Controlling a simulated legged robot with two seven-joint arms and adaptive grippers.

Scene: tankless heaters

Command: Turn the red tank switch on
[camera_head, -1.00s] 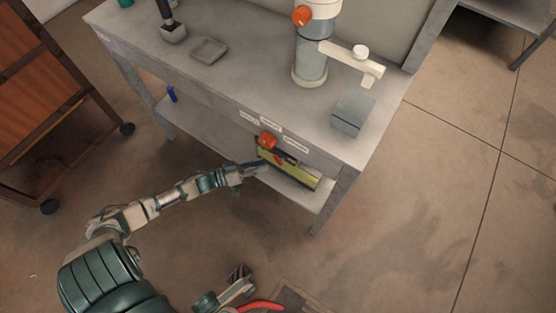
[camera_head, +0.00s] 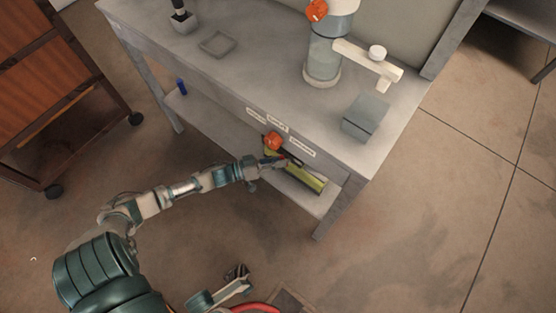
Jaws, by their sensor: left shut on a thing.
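A yellow-green unit (camera_head: 308,181) sits under the front edge of the grey bench, above its lower shelf. An orange knob (camera_head: 272,140) is at its upper left end. A small red switch (camera_head: 283,157) shows on the unit, partly hidden. My left gripper (camera_head: 272,163) reaches in from the left and is shut on the red switch, at the left part of the unit. The exact finger contact is small and hard to see. A dark-fingered gripper, which seems to be my right one (camera_head: 237,272), is low in the view, away from the bench; its opening is unclear.
On the bench (camera_head: 270,85) stand a glass and white cylinder (camera_head: 323,55) with an orange knob, a grey box (camera_head: 365,116) and a shallow tray (camera_head: 217,43). A blue object (camera_head: 181,87) is on the lower shelf. A brown rack is at left. Floor at right is clear.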

